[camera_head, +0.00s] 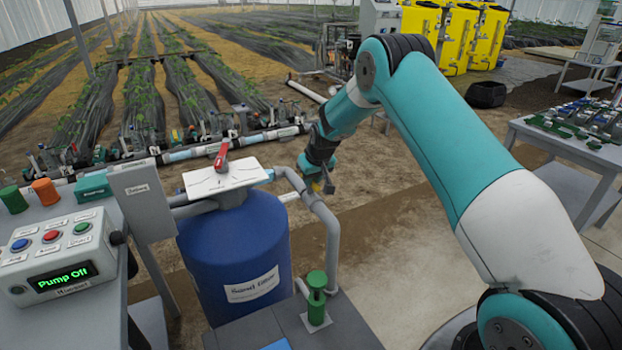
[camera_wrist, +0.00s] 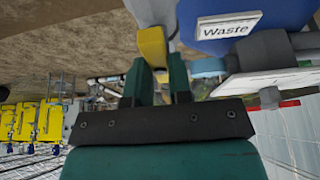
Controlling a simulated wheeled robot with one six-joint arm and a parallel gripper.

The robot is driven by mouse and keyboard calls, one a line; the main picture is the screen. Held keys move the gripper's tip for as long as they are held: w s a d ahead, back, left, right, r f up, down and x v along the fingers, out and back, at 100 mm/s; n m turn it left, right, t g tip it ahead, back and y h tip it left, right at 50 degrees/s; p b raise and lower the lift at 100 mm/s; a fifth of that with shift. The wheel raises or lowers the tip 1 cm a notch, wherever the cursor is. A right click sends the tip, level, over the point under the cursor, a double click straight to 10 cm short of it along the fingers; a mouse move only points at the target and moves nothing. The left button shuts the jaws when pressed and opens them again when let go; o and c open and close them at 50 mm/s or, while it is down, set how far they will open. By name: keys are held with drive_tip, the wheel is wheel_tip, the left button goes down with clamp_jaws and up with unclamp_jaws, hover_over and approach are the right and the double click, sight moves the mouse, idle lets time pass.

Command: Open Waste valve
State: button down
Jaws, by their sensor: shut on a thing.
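The Waste valve's yellow handle (camera_wrist: 153,47) shows in the wrist view, on a grey pipe beside a blue surface with a label reading "Waste" (camera_wrist: 227,26). My gripper (camera_wrist: 157,75) has its two dark green fingers shut on this handle, one on each side. In the head view my gripper (camera_head: 319,180) is at the grey pipework right of the blue filter tank (camera_head: 235,255), and a small bit of yellow shows there. The fingers and my arm hide most of the valve in the head view.
A red lever (camera_head: 221,156) stands on the white plate above the tank. A control box (camera_head: 58,258) at left shows "Pump Off". A table (camera_head: 590,165) with parts stands at right.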

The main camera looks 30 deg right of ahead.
drive_tip(key=c, duration=1)
unclamp_jaws()
drive_tip(key=shift+c, duration=0.2)
drive_tip(key=b+v, duration=0.1)
drive_tip(key=v, duration=1.6)
drive_tip(key=shift+s+r, duration=0.15)
